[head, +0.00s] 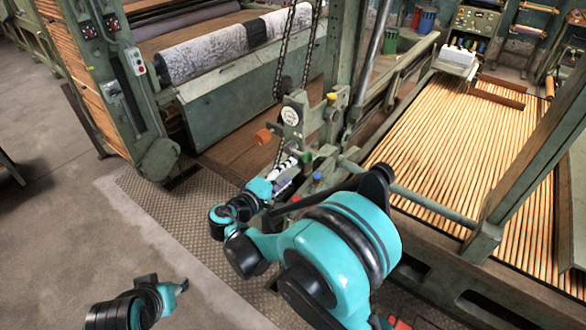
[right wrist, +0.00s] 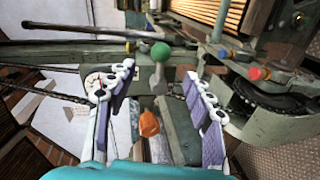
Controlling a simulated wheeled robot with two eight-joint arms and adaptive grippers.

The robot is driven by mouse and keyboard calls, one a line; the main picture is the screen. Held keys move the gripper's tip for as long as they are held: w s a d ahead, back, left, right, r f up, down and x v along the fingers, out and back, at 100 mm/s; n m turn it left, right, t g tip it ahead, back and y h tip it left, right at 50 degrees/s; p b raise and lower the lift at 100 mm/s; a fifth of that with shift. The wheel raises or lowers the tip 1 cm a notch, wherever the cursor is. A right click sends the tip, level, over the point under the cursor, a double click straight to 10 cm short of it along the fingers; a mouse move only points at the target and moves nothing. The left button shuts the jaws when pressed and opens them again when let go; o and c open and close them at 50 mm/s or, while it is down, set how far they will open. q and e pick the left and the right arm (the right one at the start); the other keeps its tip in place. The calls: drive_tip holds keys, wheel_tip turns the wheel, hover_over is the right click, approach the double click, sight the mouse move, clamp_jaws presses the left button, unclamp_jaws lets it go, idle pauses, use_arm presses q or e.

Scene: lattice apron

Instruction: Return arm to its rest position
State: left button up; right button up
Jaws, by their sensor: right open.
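My right arm (head: 340,245), teal and black, reaches from the bottom centre of the head view up to the machine's lever bracket. My right gripper (head: 290,174) is at the bracket, below and left of a green knob (head: 306,157). In the right wrist view the two white-and-purple fingers (right wrist: 157,90) stand wide apart with nothing held between them. The green knob (right wrist: 160,52) shows in the gap there, beyond the fingertips.
An orange knob (head: 263,136), a blue knob (head: 317,178) and a gauge (head: 290,116) sit close around the right gripper. Chains (head: 283,50) hang behind. A slatted bed (head: 480,150) lies to the right, a patterned roll (head: 235,45) at the back. The left floor (head: 60,200) is clear.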

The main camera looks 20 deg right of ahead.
idle(0.5)
drive_tip(key=s+d+f+m+g+y, duration=0.1)
drive_tip(key=s+d+m+g+y, duration=0.15)
drive_tip(key=s+d+y, duration=0.6)
drive_tip(key=s+a+f+m+y, duration=0.1)
drive_tip(key=s+a+m, duration=0.1)
drive_tip(key=s, duration=0.6)
drive_tip(key=s+a+f+m+y, duration=0.1)
drive_tip(key=s+a+m+y, duration=0.1)
drive_tip(key=s, duration=0.5)
drive_tip(key=shift+s+a+g, duration=0.35)
drive_tip(key=shift+s+a, duration=0.05)
drive_tip(key=shift+a, duration=0.25)
drive_tip(key=shift+y, duration=0.25)
